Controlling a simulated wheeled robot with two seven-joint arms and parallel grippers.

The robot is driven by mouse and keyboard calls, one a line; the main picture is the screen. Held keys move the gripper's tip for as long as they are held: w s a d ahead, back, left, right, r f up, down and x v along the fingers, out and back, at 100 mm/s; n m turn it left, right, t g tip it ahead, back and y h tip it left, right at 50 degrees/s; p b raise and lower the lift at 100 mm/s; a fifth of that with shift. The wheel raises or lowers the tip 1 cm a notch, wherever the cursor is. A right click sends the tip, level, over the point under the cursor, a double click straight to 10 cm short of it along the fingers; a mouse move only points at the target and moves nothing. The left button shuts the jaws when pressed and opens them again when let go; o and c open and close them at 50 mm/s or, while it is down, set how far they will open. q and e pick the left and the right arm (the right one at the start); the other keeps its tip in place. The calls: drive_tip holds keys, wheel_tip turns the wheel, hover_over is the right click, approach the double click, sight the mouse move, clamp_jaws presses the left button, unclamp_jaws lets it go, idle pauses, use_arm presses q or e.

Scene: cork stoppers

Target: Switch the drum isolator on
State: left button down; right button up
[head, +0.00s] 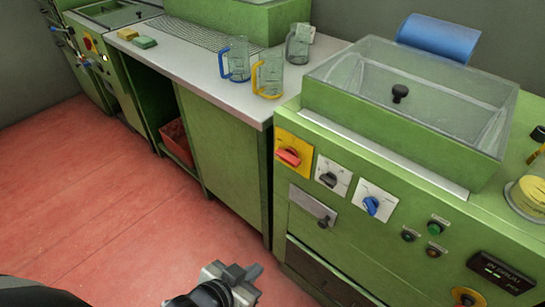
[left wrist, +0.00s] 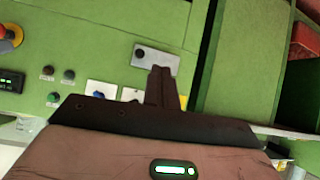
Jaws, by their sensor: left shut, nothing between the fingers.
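The isolator (head: 289,157) is a red rotary handle on a yellow plate, at the upper left of the green machine's front panel. Its handle appears to lie crosswise, along the panel's length. It cannot be made out in the left wrist view, where my gripper covers part of the panel. My left gripper (head: 250,275) is shut and empty. It is low in front of the machine, over the red floor, well apart from the isolator. Its fingers (left wrist: 165,88) also show in the left wrist view, against the green panel. My right gripper is not in view.
Beside the isolator are a black knob (head: 329,179) and a blue knob (head: 371,205) on white plates. Below is a grey plate with a black knob (head: 323,221). Small buttons (head: 435,227) and a display (head: 500,272) sit farther right. Jugs (head: 268,76) stand on the counter.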

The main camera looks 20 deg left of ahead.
use_arm(q)
wheel_tip(320, 180, up, 14)
drive_tip(key=m+t+h+p, duration=0.1)
drive_tip(key=t+h+p, duration=0.1)
drive_tip(key=t, duration=0.2)
hover_over(288, 157)
drive_tip(key=s, duration=0.3)
drive_tip(key=shift+w+d, duration=0.15)
drive_tip(key=shift+d, duration=0.25)
drive_tip(key=f, duration=0.3)
drive_tip(key=shift+w+d+f, duration=0.1)
drive_tip(key=shift+w, duration=0.1)
drive_tip(key=shift+f, duration=0.45)
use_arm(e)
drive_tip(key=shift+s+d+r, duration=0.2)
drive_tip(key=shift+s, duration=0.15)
use_arm(q)
drive_tip(key=shift+m+b, duration=0.3)
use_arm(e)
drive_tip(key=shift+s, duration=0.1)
